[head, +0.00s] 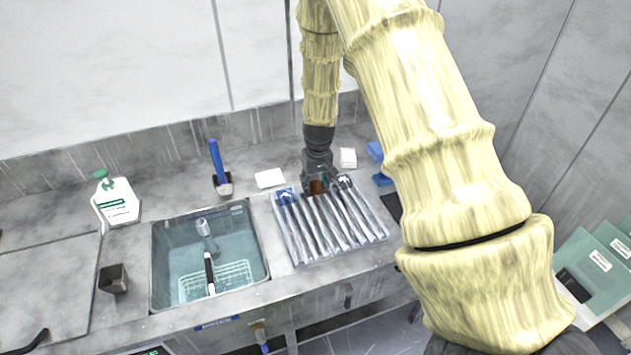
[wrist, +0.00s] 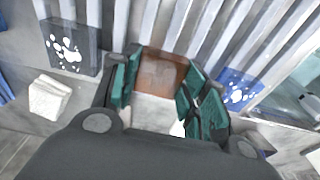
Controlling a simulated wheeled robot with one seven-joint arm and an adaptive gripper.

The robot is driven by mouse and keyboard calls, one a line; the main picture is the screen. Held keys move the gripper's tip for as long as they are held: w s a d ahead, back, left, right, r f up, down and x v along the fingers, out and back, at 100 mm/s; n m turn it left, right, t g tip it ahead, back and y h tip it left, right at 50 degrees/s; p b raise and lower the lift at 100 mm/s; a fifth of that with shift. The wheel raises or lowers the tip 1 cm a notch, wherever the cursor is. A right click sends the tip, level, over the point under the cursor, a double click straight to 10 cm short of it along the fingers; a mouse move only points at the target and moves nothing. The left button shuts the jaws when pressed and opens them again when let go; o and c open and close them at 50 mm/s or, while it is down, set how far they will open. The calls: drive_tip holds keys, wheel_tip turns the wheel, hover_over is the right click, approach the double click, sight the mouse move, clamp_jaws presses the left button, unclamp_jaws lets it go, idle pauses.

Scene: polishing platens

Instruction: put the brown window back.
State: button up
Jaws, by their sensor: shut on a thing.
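The brown window (wrist: 162,72) is a flat brown piece between the green-padded fingertips of my gripper (wrist: 158,88) in the wrist view. In the head view the brown window (head: 317,187) shows as a small brown patch below my gripper (head: 318,182), at the back edge of the ridged metal rack (head: 335,228). My gripper is shut on it. The ridges of the rack (wrist: 215,38) run just beyond the window. I cannot tell whether its lower edge is inside a slot. A pale patch shows below it between the fingers.
A blue spotted piece (head: 285,196) and a dark grey spotted piece (head: 345,181) stand at the rack's back, either side of my gripper. White blocks (head: 270,178) lie behind. A sink (head: 207,262) is left of the rack. Blue blocks (head: 381,179) lie right.

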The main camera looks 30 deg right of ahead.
sight(317, 189)
drive_tip(key=shift+f, duration=0.2)
drive_tip(key=o, duration=1.1)
drive_tip(key=shift+s+a+r+b, duration=0.1)
drive_tip(key=shift+s+r+b, duration=0.3)
drive_tip(key=shift+r, duration=1.65)
drive_tip(key=shift+s+a+r+b, duration=0.1)
drive_tip(key=shift+r+b, duration=0.55)
drive_tip(key=shift+r, duration=1.4)
drive_tip(key=shift+s+r+b, duration=0.2)
drive_tip(key=shift+r+b, duration=0.35)
drive_tip(key=shift+r, duration=1.5)
